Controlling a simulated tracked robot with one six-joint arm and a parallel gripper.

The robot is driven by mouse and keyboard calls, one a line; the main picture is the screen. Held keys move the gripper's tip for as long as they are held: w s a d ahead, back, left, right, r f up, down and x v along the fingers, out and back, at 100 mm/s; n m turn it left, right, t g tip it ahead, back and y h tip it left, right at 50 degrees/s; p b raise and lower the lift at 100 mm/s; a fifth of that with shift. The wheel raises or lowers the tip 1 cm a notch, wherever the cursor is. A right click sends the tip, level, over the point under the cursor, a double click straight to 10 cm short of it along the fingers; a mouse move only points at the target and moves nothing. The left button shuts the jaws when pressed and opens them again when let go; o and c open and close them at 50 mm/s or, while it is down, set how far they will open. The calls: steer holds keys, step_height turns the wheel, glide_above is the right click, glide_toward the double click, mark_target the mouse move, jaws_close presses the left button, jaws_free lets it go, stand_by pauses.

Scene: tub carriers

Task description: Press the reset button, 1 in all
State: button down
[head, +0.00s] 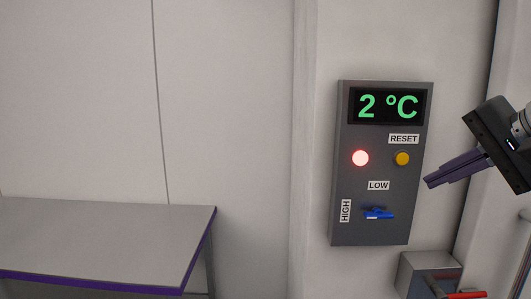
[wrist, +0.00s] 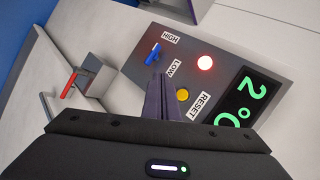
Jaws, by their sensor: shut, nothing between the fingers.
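The reset button is a yellow round button (head: 402,159) on a grey wall panel (head: 355,222), just below the RESET label (head: 403,139). It also shows in the wrist view (wrist: 182,95), beside my fingertips. My gripper (head: 428,182) is shut and empty, to the right of the panel in the head view, its fingers pointing left and slightly down. In the wrist view the closed fingers (wrist: 160,78) reach over the panel between the button and the blue lever. I cannot tell the exact gap; no contact with the button shows.
The panel also has a lit red lamp (head: 360,158), a green "2 °C" display (head: 388,106) and a blue lever (head: 379,215) near the LOW and HIGH labels. A grey box with a red handle (head: 465,295) is at lower right. A table (head: 100,235) stands at left.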

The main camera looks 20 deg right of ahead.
steer(key=shift+w, duration=0.1)
steer(key=shift+w+d, duration=0.4)
steer(key=shift+w, duration=1)
steer(key=shift+w+d, duration=0.4)
steer(key=shift+w, duration=0.95)
steer(key=shift+w+d, duration=0.4)
steer(key=shift+w, duration=1)
steer(key=shift+w+d, duration=0.25)
steer(key=shift+w, duration=0.55)
steer(key=shift+s, duration=0.2)
steer(key=shift+s+a, duration=0.25)
steer(key=shift+s, duration=0.4)
steer(key=shift+s, duration=0.1)
steer(key=shift+s+a, duration=0.25)
steer(key=shift+s, duration=0.5)
steer(key=shift+s+a, duration=0.2)
steer(key=shift+s, duration=0.6)
steer(key=shift+s+a, duration=0.25)
steer(key=shift+s, duration=0.5)
